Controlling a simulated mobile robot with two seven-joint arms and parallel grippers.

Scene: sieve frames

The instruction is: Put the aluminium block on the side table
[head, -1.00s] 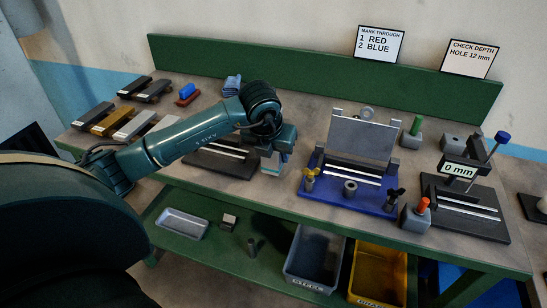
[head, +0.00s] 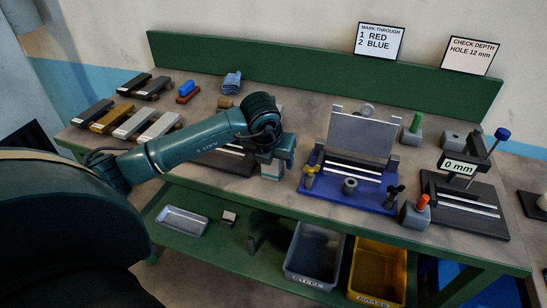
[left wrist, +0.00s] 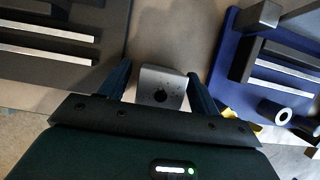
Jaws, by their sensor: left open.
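A grey metal block (left wrist: 160,88) with a dark round hole, seemingly the aluminium block, stands on the bench between the two fingers of my left gripper (left wrist: 160,72) in the left wrist view. The fingers are open, one on each side of it; I cannot tell whether either touches it. In the head view my left gripper (head: 271,172) points down near the bench's front edge, between a dark fixture and a blue one, and largely hides the block. My right gripper is not in view. A separate surface (head: 530,190) shows at the far right edge; I cannot tell if it is the side table.
The blue fixture (head: 347,188) with its upright plate stands right of the gripper. The dark fixture (head: 228,160) is left. A depth gauge (head: 460,168) stands further right. Several bars lie at the left. A grey bin (head: 313,255) and a yellow bin (head: 378,272) are below.

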